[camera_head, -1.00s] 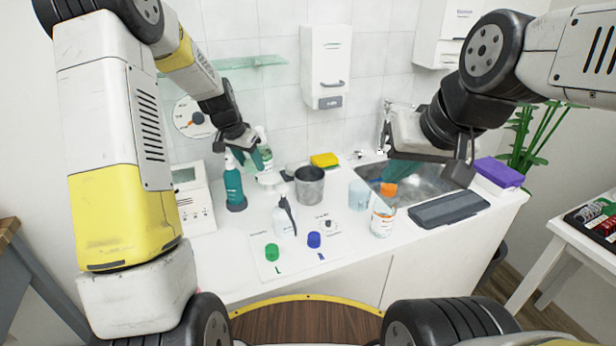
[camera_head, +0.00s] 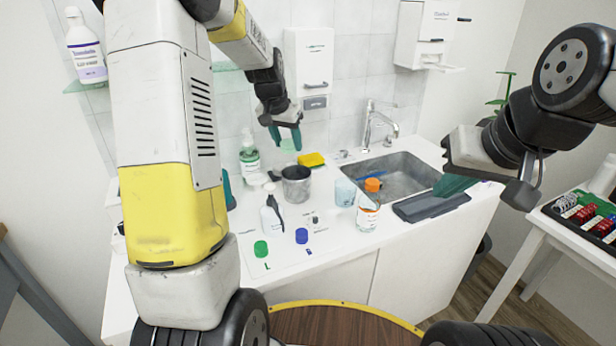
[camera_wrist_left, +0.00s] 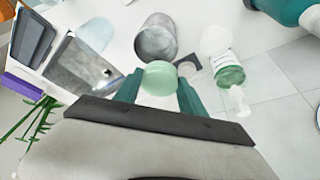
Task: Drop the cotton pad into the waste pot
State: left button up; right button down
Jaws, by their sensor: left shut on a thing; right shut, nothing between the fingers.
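My left gripper (camera_head: 286,140) is shut on the cotton pad (camera_wrist_left: 158,77), a pale green round piece between its teal fingertips in the left wrist view. In the head view the pad (camera_head: 288,146) shows only as a small pale patch at the fingers. The waste pot, apparently the grey metal pot (camera_head: 296,187), stands upright on the counter, below the left gripper in the picture. In the left wrist view the pot (camera_wrist_left: 156,42) lies just beyond the pad, and its opening shows. My right gripper (camera_head: 457,188) is shut and empty near the black tray (camera_head: 432,206).
A yellow sponge (camera_head: 311,160) lies behind the pot. A pump bottle (camera_head: 249,160) stands left of it, a white spray bottle (camera_head: 272,215) in front. A clear cup (camera_head: 345,192) and an orange-capped bottle (camera_head: 368,210) stand right, before the sink (camera_head: 395,172).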

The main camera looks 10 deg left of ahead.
pick_arm(q)
jog(key=shift+f, duration=1.6)
jog(key=o, duration=1.3)
jog(key=shift+r, duration=0.1)
jog(key=v, duration=0.7)
jog(key=shift+s+r, duration=0.1)
jog(key=shift+r, duration=0.1)
jog(key=shift+s+r, duration=0.1)
